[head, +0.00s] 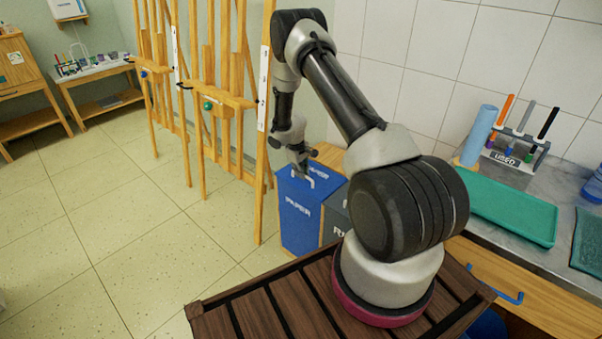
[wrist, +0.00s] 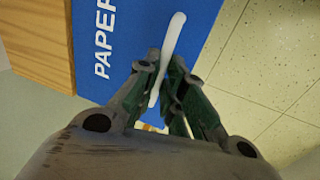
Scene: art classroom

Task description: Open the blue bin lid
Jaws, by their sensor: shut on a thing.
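The blue bin (head: 298,228) marked PAPER stands on the floor beyond my base, in the middle of the head view. Its blue lid (head: 322,178) looks closed, with a white handle (head: 302,178) on top. My gripper (head: 304,172) is at the lid from above. In the wrist view, the lid (wrist: 135,22) fills the upper middle. The white bar handle (wrist: 167,55) runs between the two fingers of my gripper (wrist: 167,92), which are shut on it.
Wooden easels (head: 212,100) stand close on the left. A counter (head: 480,238) with a teal tray (head: 505,208) is on the right. The tiled floor (head: 130,240) at left is clear.

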